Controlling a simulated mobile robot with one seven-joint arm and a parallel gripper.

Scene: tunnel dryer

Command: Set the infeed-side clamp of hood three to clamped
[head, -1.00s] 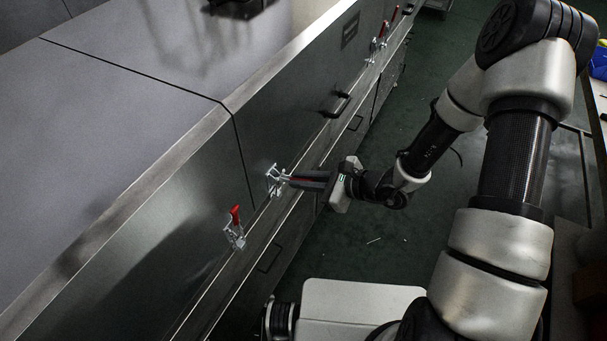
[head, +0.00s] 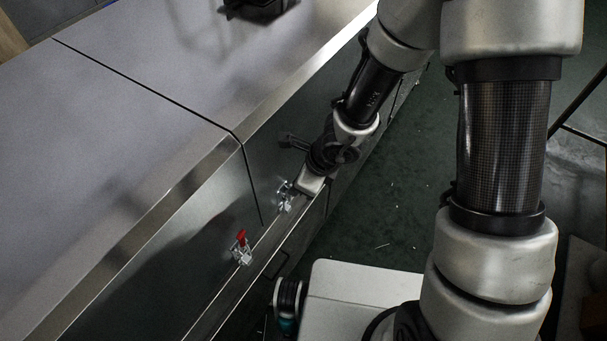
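A silver toggle clamp (head: 286,195) sits low on the steel hood side, just right of the panel seam. No red handle shows on it now, and its upper part is close to my gripper. My gripper (head: 290,143) is against the hood side, up and right of that clamp, with its dark fingers pointing left. My wrist hides part of this area. Whether the fingers hold the handle, and how far apart they are, is unclear. A second clamp (head: 241,250), left of the seam, has its red handle upright. No hood number is legible.
The hood's top edge (head: 215,160) and the ledge under the clamps run diagonally beside my arm. A dark object (head: 258,8) stands on the hood top. The green floor (head: 395,215) right of the dryer is mostly clear.

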